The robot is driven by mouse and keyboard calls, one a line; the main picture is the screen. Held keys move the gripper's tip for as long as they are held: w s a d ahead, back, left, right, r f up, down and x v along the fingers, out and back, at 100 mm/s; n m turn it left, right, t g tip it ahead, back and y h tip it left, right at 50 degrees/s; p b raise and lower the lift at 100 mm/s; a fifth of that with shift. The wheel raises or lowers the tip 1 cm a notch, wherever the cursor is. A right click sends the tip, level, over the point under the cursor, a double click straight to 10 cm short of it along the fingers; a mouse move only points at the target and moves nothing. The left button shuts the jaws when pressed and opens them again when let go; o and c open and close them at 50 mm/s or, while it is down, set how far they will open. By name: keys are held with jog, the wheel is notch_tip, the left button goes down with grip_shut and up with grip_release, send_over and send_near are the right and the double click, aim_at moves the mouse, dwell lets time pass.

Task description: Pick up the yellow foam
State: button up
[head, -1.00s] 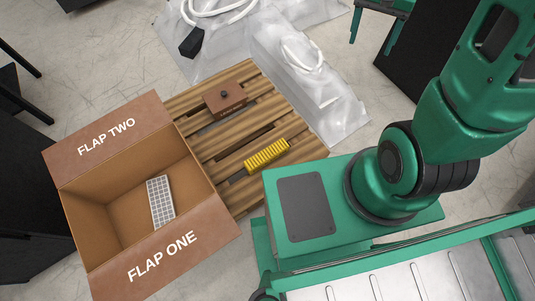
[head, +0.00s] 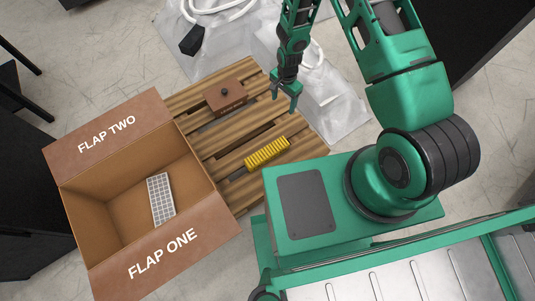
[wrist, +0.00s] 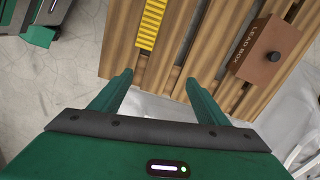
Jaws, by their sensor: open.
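The yellow foam (head: 267,153) is a ridged yellow block lying on the slatted wooden pallet (head: 217,146), near its right edge in the head view. It also shows at the top of the wrist view (wrist: 151,22), partly cut off by the frame edge. My gripper (head: 284,100) is open and empty, above the far right part of the pallet. In the wrist view its two fingers (wrist: 158,82) point towards the pallet, and the foam lies beyond them, slightly left of the gap. The gripper is apart from the foam.
A brown box (head: 225,96) marked LEAD BOX, with a dark knob, sits on the pallet. An open cardboard box (head: 88,212) with labelled flaps stands at the left and holds a grey grid block (head: 160,200). Plastic-covered slabs (head: 335,110) lie behind the pallet.

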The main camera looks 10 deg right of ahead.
jog(key=s+a+f+m, duration=0.1)
jog(key=s+a+f, duration=0.3)
jog(key=f, duration=0.4)
jog(key=s+a+f+m, duration=0.1)
jog(key=s+a+f, duration=0.25)
jog(key=f, duration=0.35)
send_over(267, 151)
jog(key=w+d, duration=0.1)
jog(key=shift+y, duration=0.4)
notch_tip(267, 151, down, 6)
jog(key=shift+w+r, duration=0.15)
jog(key=shift+r, duration=0.1)
jog(key=f, duration=0.1)
jog(key=s+f, duration=0.1)
jog(key=f, duration=0.1)
jog(key=a+f, duration=0.1)
jog(key=shift+s+f, duration=0.2)
jog(key=shift+f, duration=0.7)
jog(key=shift+c, duration=0.6)
jog(key=c, duration=1.1)
